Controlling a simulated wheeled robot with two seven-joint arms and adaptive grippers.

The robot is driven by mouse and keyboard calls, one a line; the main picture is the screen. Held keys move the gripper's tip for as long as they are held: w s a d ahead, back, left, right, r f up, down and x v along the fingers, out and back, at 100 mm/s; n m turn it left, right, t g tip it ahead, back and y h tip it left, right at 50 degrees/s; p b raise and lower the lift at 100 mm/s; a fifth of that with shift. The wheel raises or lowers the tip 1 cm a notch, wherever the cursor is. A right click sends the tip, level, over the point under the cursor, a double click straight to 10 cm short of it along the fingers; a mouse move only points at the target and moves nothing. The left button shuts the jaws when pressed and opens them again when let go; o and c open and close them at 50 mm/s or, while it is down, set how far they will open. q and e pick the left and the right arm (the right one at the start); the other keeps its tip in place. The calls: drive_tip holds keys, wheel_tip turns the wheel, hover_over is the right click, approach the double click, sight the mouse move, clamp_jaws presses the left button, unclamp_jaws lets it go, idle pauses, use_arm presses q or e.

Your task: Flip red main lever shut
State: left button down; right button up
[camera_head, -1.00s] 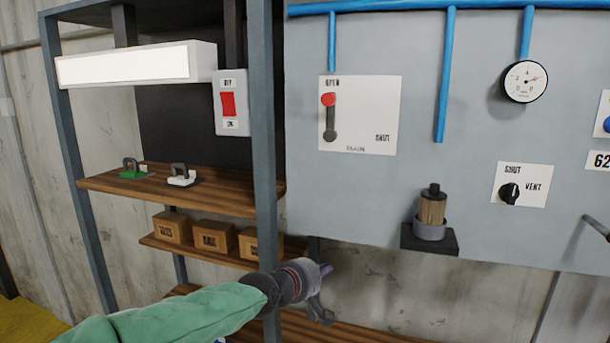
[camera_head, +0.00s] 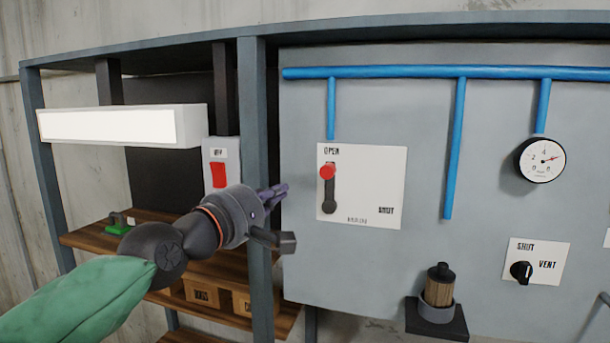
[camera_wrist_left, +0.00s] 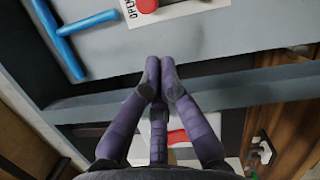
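The red main lever (camera_head: 328,185) has a red knob on a black arm and sits on a white plate (camera_head: 378,170) marked OPEN at top left and SHUT at lower right. It stands upright, its knob under OPEN. Its red knob also shows at the top edge of the left wrist view (camera_wrist_left: 147,4); the rest is cut off there. My left gripper (camera_head: 282,190) is left of the plate, in front of the grey shelf post, apart from the lever. Its purple fingers (camera_wrist_left: 158,68) are together and hold nothing. My right gripper is not in view.
A grey shelf post (camera_head: 258,110) stands between the shelf and the panel. A red switch (camera_head: 219,175) is behind my left gripper. Blue pipes (camera_head: 450,73), a gauge (camera_head: 540,159), a SHUT/VENT knob (camera_head: 521,271) and a filter (camera_head: 438,290) are further right.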

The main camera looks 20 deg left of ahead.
sight(328, 190)
use_arm(q)
drive_tip(key=shift+w, duration=0.1)
drive_tip(key=p+x, duration=0.1)
drive_tip(key=x, duration=0.9)
drive_tip(key=shift+a, duration=0.15)
